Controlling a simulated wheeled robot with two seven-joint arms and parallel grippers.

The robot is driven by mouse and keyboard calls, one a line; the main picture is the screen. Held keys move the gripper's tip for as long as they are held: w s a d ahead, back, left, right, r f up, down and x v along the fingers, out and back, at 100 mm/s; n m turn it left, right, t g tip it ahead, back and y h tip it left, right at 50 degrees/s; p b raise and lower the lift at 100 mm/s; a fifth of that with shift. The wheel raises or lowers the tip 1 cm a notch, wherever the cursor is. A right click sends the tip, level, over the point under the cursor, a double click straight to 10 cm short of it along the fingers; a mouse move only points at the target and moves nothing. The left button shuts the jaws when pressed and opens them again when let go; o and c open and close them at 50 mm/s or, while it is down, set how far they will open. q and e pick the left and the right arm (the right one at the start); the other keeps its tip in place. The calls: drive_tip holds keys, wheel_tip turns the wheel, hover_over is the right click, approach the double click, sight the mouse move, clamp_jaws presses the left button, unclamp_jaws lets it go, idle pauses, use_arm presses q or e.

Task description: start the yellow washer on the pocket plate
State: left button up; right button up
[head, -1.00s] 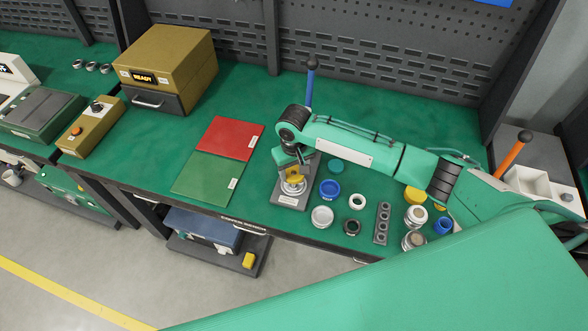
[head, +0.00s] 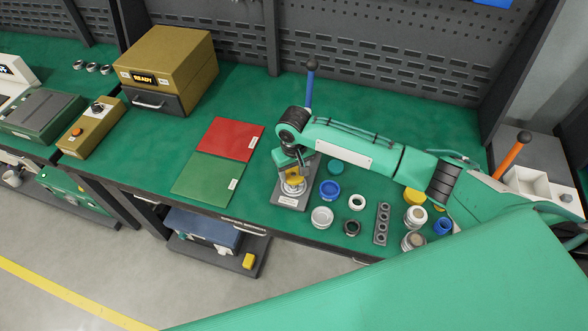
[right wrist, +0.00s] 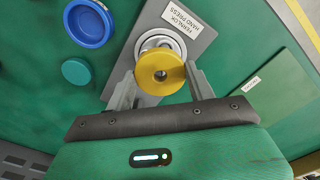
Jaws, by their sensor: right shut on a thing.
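The yellow washer (right wrist: 147,85) is a thick flat ring with a small central hole. My right gripper (right wrist: 160,71) is shut on it, one finger at each side. In the right wrist view the washer overlaps a silver round seat (right wrist: 160,40) on the grey hand press base (right wrist: 195,45), which I take as the pocket plate. I cannot tell whether the washer touches it. In the head view the washer (head: 293,181) shows small under my right gripper (head: 293,174), over the press base (head: 286,202). My left gripper is not in view.
A blue ring (head: 330,188), teal disc (head: 336,166), silver ring (head: 322,216), white ring (head: 357,202) and dark rack (head: 382,225) stand right of the press. The press lever (head: 310,85) rises behind. Green (head: 206,178) and red (head: 232,138) mats lie left.

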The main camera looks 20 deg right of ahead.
sight(294, 174)
drive_tip(key=shift+f, duration=0.25)
drive_tip(key=o, duration=0.8)
drive_tip(key=shift+o, duration=0.2)
wheel_tip(294, 174, up, 7)
drive_tip(key=p, duration=0.8)
drive_tip(key=shift+r+p, duration=0.1)
drive_tip(key=shift+p, duration=0.2)
drive_tip(key=shift+s+f, duration=0.1)
drive_tip(key=shift+f, duration=0.1)
